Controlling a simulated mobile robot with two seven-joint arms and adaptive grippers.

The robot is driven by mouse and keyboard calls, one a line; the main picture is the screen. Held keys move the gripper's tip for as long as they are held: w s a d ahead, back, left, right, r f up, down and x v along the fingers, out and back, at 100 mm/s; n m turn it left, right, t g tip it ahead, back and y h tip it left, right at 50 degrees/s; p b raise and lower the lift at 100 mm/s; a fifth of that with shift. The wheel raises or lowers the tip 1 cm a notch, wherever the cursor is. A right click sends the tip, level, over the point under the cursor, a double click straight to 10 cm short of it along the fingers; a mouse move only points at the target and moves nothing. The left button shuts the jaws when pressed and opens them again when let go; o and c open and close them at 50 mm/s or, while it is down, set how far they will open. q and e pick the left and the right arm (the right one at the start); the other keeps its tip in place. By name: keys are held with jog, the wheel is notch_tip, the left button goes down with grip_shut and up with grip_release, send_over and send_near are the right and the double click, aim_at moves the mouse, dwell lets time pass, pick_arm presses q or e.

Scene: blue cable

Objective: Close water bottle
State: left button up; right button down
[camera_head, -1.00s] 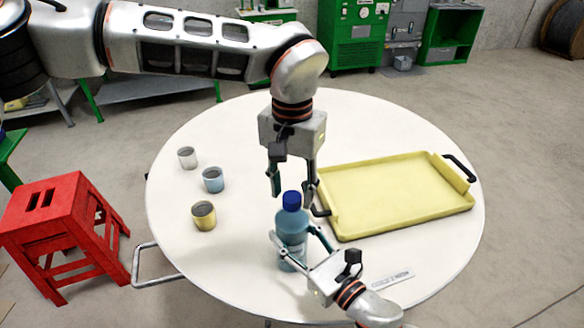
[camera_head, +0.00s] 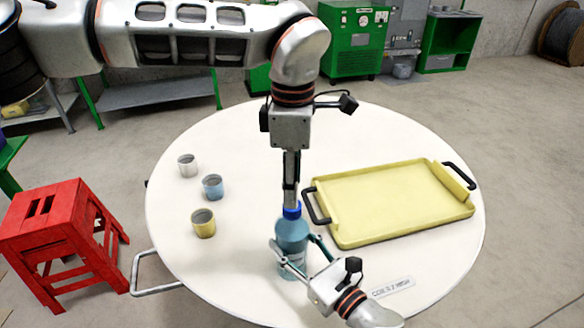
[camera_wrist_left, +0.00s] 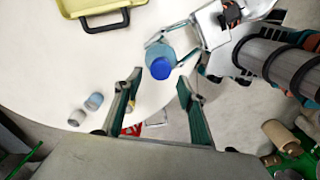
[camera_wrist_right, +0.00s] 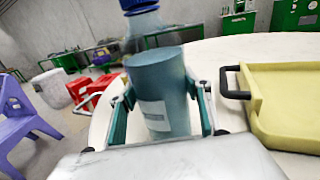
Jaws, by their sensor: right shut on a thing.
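The water bottle (camera_head: 292,238) is translucent teal and stands upright near the table's front edge. Its dark blue cap (camera_head: 291,211) sits at the top; the cap also shows in the left wrist view (camera_wrist_left: 161,68) and, cut off, in the right wrist view (camera_wrist_right: 138,4). I cannot tell how tight the cap is. My right gripper (camera_head: 292,252) is shut around the bottle's body, one finger on each side. My left gripper (camera_head: 290,198) points down just above the cap. Its fingers look edge-on in the head view, but the left wrist view shows them apart and empty, the cap between their tips.
A yellow tray (camera_head: 390,205) with black handles lies right of the bottle. A white cup (camera_head: 187,166), a blue cup (camera_head: 213,187) and a yellow cup (camera_head: 203,223) stand to the left. A red stool (camera_head: 62,225) is beside the round white table (camera_head: 240,130).

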pick_arm(q)
jog(key=n, duration=0.4)
jog(key=shift+r, duration=0.35)
jog(key=n, duration=0.2)
jog(key=r+n, duration=0.1)
jog(key=n, duration=0.6)
jog(key=shift+r, duration=0.3)
jog(key=n, duration=0.2)
jog(key=r+n, duration=0.1)
jog(key=n, duration=0.2)
jog(key=shift+s+f, duration=0.1)
jog(key=shift+f, duration=0.05)
jog(key=shift+f, duration=3.95)
